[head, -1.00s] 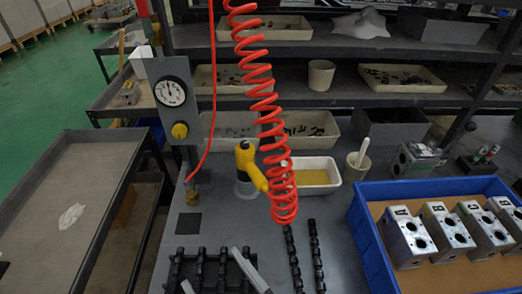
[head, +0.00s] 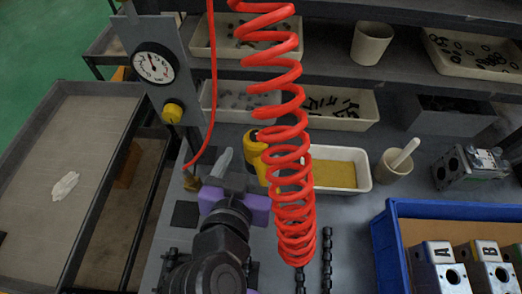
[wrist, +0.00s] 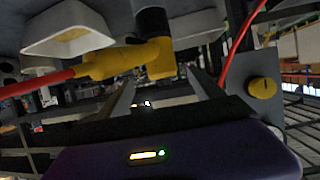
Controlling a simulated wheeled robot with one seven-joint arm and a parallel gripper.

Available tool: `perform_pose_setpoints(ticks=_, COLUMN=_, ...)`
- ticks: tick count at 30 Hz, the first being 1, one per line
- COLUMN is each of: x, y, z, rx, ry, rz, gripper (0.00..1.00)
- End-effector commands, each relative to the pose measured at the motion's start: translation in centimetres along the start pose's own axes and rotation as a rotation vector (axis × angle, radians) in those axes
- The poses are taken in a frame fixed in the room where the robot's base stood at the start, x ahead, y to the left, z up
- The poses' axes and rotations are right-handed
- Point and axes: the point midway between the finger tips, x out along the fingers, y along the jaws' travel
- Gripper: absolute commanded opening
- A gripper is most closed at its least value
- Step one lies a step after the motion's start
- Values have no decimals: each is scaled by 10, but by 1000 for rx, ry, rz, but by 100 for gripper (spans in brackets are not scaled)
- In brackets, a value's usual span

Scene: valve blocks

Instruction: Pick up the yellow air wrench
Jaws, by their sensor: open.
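The yellow air wrench (head: 256,152) stands on the grey workbench, partly hidden behind the red coiled hose (head: 292,190) in the head view. In the wrist view the wrench (wrist: 125,62) shows its yellow body, a black end at the top and a red hose running from its left end. My gripper (head: 236,166) is just left of and in front of the wrench in the head view. In the wrist view my gripper (wrist: 162,78) has its two grey fingers apart, with part of the yellow body just beyond their tips. It holds nothing.
A cream tray with a yellow bottom (head: 335,174) and a cup with a pestle (head: 397,164) stand right of the wrench. A blue crate of valve blocks (head: 430,208) is at right. A gauge panel (head: 155,70) rises at left. Black racks lie in front.

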Motion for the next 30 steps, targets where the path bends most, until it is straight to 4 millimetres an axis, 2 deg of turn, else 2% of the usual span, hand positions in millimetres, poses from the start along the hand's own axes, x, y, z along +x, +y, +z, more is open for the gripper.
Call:
perform_pose_setpoints(ticks=8, x=28, y=0, z=0, rx=1, ry=0, rz=0, gripper=76)
perform_pose_setpoints(ticks=16, x=65, y=-2, z=4, rx=0, ry=1, rz=-1, gripper=76)
perform_pose_setpoints(ticks=20, x=73, y=-2, z=4, rx=0, ry=1, rz=-3, gripper=76)
perform_pose_setpoints(ticks=26, x=74, y=-2, z=5, rx=0, ry=1, rz=-4, gripper=76)
perform_pose_setpoints(ticks=30, x=74, y=-2, z=5, rx=0, ry=1, rz=-4, gripper=53)
